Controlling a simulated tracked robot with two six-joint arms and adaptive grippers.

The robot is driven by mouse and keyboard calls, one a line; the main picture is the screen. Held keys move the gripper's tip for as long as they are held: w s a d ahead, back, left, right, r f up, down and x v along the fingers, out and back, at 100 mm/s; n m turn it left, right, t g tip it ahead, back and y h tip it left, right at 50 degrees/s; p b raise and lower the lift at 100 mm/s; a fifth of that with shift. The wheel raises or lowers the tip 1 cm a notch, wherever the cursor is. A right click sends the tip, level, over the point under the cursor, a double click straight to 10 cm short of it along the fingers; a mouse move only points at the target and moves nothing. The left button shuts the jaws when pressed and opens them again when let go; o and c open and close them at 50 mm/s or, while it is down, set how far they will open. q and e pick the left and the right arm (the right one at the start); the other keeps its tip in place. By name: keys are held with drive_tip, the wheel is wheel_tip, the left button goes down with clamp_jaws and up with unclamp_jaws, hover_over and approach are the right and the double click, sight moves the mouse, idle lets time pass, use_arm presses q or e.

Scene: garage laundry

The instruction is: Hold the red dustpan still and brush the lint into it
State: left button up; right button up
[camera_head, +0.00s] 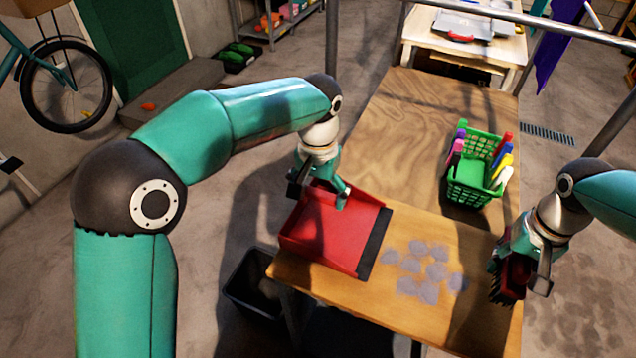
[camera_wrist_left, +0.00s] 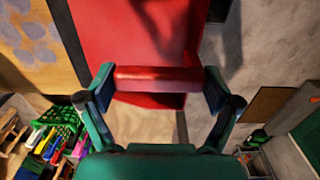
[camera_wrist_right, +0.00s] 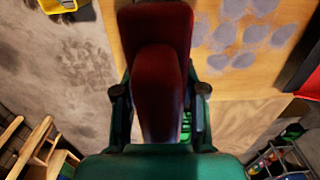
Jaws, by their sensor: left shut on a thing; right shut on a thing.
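The red dustpan (camera_head: 335,228) lies at the left end of the wooden table, its dark lip facing right toward the lint. My left gripper (camera_head: 322,190) is shut on the dustpan's handle (camera_wrist_left: 158,78), at the pan's back side. Several grey lint tufts (camera_head: 428,268) lie on the bare wood just right of the lip; they also show in the right wrist view (camera_wrist_right: 240,35). My right gripper (camera_head: 520,268) is shut on a dark red brush (camera_wrist_right: 158,80) at the table's right edge, right of the lint. The bristles' contact with the table cannot be told.
A black bin (camera_head: 258,283) stands on the floor below the dustpan. Metal rails (camera_head: 520,15) frame the table's far side. The wood between lint and brush is clear.

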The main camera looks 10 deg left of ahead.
sight(318, 219)
use_arm(q)
drive_tip(key=shift+f, duration=0.55)
drive_tip(key=shift+f, duration=0.2)
drive_tip(key=shift+f, duration=1.1)
drive_tip(key=shift+f, duration=0.1)
drive_tip(key=o, duration=1.3)
drive_tip(key=c, duration=0.9)
drive_tip(key=shift+c, duration=0.2)
